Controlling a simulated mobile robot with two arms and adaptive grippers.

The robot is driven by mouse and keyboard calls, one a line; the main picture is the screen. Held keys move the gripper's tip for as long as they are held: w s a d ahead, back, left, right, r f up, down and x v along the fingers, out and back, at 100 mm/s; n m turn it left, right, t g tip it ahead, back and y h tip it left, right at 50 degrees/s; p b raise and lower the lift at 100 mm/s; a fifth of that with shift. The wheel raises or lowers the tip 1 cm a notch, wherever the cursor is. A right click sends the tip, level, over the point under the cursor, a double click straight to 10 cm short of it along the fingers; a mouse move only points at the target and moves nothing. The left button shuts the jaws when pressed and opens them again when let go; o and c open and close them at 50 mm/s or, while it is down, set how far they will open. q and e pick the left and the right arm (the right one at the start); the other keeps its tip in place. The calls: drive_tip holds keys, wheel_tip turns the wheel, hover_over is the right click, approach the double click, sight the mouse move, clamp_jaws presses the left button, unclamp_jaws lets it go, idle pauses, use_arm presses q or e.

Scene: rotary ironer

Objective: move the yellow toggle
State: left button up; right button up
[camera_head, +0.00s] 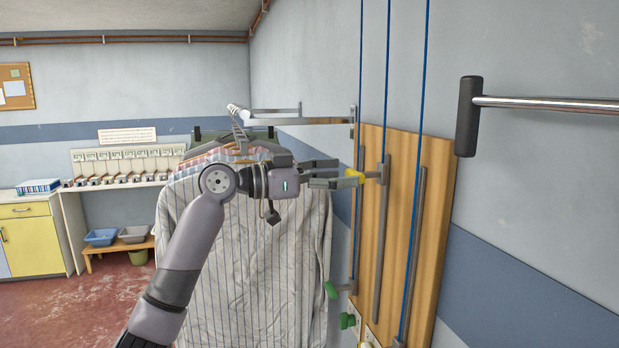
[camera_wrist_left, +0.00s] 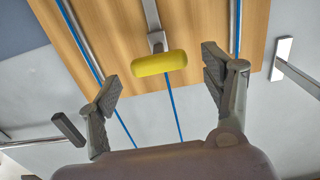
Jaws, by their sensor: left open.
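The yellow toggle (camera_head: 354,178) is a rounded yellow grip on a grey metal arm. The arm comes off a vertical rail on the wooden board (camera_head: 400,215). My left gripper (camera_head: 334,173) is open, with its fingers pointing right at the toggle. In the left wrist view the yellow toggle (camera_wrist_left: 158,63) lies crosswise in the gap between the open fingers of the left gripper (camera_wrist_left: 160,80), near their tips. There is clear space on both sides, and neither finger is seen touching it. My right gripper is not in view.
A black handle (camera_head: 467,116) on a chrome bar juts out at the right. Blue cords (camera_head: 387,80) run down along the board's rails. Green grips (camera_head: 347,320) sit lower down. A striped garment (camera_head: 255,260) hangs behind my left arm. A metal bracket (camera_head: 300,121) extends above the gripper.

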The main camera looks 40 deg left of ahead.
use_arm(q)
drive_tip(key=v, duration=0.8)
drive_tip(key=shift+s+a, duration=0.15)
